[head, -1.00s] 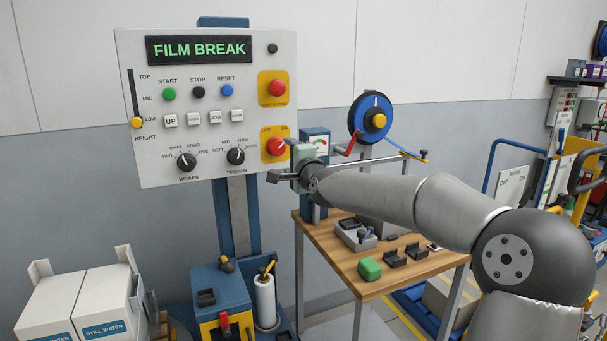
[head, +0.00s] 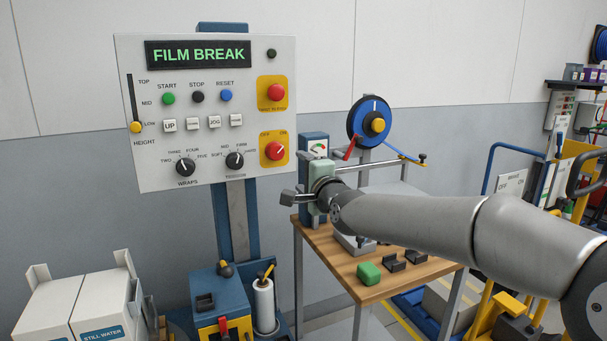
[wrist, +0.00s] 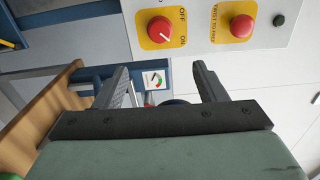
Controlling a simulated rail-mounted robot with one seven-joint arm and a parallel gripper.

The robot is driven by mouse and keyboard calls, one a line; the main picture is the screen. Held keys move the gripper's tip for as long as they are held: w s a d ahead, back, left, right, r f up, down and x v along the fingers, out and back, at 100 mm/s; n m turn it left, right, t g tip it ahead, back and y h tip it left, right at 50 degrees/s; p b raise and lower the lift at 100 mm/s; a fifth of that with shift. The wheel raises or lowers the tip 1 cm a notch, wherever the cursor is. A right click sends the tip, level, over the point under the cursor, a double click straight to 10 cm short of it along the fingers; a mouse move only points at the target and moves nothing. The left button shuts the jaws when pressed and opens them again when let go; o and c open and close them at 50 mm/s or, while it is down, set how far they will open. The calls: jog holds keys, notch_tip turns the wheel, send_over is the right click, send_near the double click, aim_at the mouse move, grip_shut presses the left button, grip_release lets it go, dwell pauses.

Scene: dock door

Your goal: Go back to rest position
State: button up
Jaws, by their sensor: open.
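My gripper (head: 293,204) is open and empty, to the lower right of the white control panel (head: 215,65) and apart from it. In the wrist view, the two dark fingers of my gripper (wrist: 160,72) stand wide apart with nothing between them. The panel's display (head: 198,54) reads FILM BREAK in green. The red OFF/ON knob (head: 275,151) on its yellow plate is clear of the fingers; its white mark points towards ON. It also shows in the wrist view (wrist: 158,33).
A wooden table (head: 345,278) with a green block (head: 368,273) and dark holders stands below my arm. A blue reel (head: 366,120) with a crank is behind it. Water boxes (head: 80,300) are lower left; a blue cabinet (head: 219,290) stands below the panel.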

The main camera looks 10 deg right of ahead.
jog(key=s+a+f+n+g+h+p, duration=0.1)
jog(key=s+a+f+n+g+p, duration=0.2)
jog(key=f, duration=0.6)
jog(key=s+a+f+n+g+h+p, duration=0.1)
jog(key=s+a+f+n+g, duration=0.4)
jog(key=f, duration=0.4)
jog(key=s+d+n+g+p, duration=0.1)
jog(key=s+n+g, duration=0.2)
jog(key=s, duration=0.7)
jog(key=s+d+f+n+g+p, duration=0.1)
jog(key=s+n+g+p, duration=0.1)
jog(key=s, duration=0.8)
jog(key=s+d+n+g+p, duration=0.1)
jog(key=s+d+n+g, duration=0.1)
jog(key=s, duration=0.8)
jog(key=shift+f+n+g+h+p, duration=0.35)
jog(key=shift+n+g, duration=0.55)
jog(key=shift+g, duration=0.3)
jog(key=shift+w, duration=0.1)
jog(key=shift+c, duration=0.4)
